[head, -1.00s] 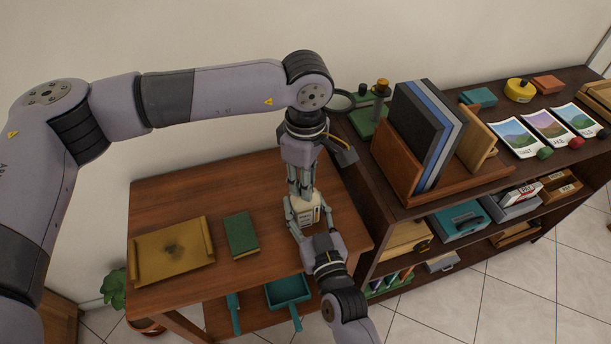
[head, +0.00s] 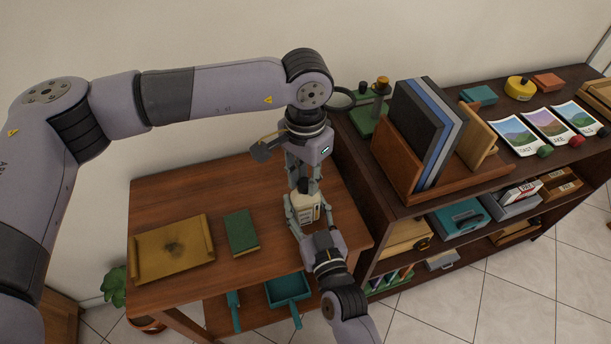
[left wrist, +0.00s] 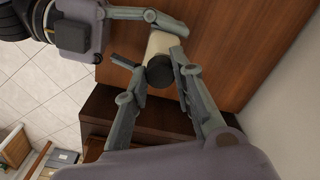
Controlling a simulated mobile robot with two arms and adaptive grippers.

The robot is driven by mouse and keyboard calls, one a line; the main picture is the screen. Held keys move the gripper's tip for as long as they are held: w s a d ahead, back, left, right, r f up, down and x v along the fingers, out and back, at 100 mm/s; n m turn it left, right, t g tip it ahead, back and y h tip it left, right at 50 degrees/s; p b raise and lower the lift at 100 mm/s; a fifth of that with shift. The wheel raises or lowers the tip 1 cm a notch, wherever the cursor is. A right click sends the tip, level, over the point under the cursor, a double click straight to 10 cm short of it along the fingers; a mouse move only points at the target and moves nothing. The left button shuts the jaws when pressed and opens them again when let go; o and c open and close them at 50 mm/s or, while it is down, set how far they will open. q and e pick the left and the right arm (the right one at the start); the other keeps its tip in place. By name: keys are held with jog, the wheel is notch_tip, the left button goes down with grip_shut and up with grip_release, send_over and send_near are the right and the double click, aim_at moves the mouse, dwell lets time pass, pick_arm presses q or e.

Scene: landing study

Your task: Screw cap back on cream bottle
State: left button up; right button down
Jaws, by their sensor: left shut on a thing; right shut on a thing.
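The cream bottle (head: 306,208) stands upright on the wooden side table, with its dark cap (head: 305,186) at its top. My right gripper (head: 305,217) comes in from the lower right and is shut around the bottle's body. My left gripper (head: 304,184) points down from above and is shut on the cap. In the left wrist view, the black cap (left wrist: 160,72) sits between the left fingers, in line with the cream body (left wrist: 161,44). The fingers hide part of the join, so I cannot tell how tightly the cap is seated.
A green book (head: 241,232) and a brass-coloured tray (head: 150,252) lie left on the table (head: 190,192). A dark shelf unit (head: 372,208) stands close on the right, with a book holder and a magnifier (head: 341,99) on top.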

pick_arm(q)
jog(key=m, duration=0.2)
jog(key=shift+m, duration=0.3)
jog(key=o, duration=0.7)
jog(key=shift+r, duration=0.15)
jog(key=shift+r, duration=2.1)
jog(key=shift+c, duration=0.4)
